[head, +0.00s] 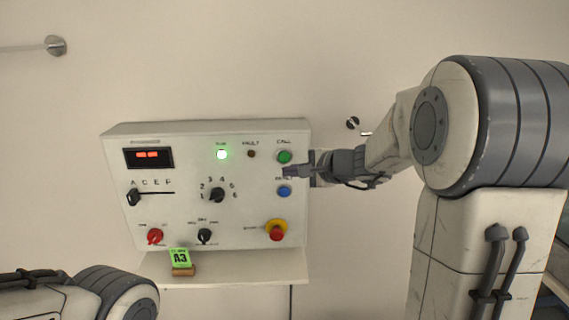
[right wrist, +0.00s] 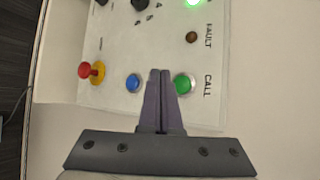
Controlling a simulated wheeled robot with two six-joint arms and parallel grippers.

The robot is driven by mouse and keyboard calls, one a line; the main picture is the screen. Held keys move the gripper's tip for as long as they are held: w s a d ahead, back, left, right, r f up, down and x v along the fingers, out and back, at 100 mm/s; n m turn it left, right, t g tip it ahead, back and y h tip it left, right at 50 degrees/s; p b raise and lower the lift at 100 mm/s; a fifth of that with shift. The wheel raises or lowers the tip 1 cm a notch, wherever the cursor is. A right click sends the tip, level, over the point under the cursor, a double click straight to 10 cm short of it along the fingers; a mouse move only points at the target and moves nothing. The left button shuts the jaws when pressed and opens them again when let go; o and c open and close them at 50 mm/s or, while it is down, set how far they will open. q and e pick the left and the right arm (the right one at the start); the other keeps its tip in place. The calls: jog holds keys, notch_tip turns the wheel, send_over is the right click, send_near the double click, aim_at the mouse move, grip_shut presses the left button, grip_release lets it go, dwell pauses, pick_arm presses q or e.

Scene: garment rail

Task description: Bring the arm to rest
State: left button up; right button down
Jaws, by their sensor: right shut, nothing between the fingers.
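My right gripper (head: 290,171) is in front of the right side of a white control panel (head: 180,212) on the wall. It is shut and empty, with its tips between the green CALL button (head: 284,156) and the blue button (head: 284,191). In the right wrist view the closed fingers (right wrist: 160,74) lie between the blue button (right wrist: 134,83) and the green button (right wrist: 183,83). I cannot tell whether the tips touch the panel. Part of my left arm shows at the lower left in the head view; its gripper is out of view.
The panel has a lit green lamp (head: 222,154), a red display (head: 148,155), several knobs and a red mushroom button (head: 277,233). A shelf (head: 240,268) below holds a green A3 tag (head: 180,257) on a small block.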

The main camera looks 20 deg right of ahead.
jog(key=shift+s+a, duration=0.1)
jog(key=shift+s, duration=0.2)
jog(key=s+a+f+n+g+y, duration=0.1)
jog(key=s+a+f+n+g, duration=0.2)
jog(key=s+a, duration=0.25)
jog(key=s+a+f+n+g+y+b, duration=0.1)
jog(key=s+a+f+n+g, duration=0.1)
jog(key=s+a+n, duration=0.35)
jog(key=s+a+f+n+g+y, duration=0.1)
jog(key=s+a+f+n+g, duration=0.15)
jog(key=a, duration=0.55)
jog(key=s+f+n+g+h+b, duration=0.1)
jog(key=s+f+n+g+h, duration=0.1)
jog(key=s+n, duration=0.4)
jog(key=s+f+n+g+h+b, duration=0.1)
jog(key=s+f+n+h, duration=0.4)
jog(key=s, duration=0.9)
notch_tip(320, 180, down, 2)
jog(key=shift+s+d+f+n+g, duration=0.1)
jog(key=shift+s+d+n+g, duration=0.45)
jog(key=shift+n, duration=0.65)
jog(key=shift+w+a, duration=0.15)
jog(key=shift+a, duration=0.05)
dwell(2.3)
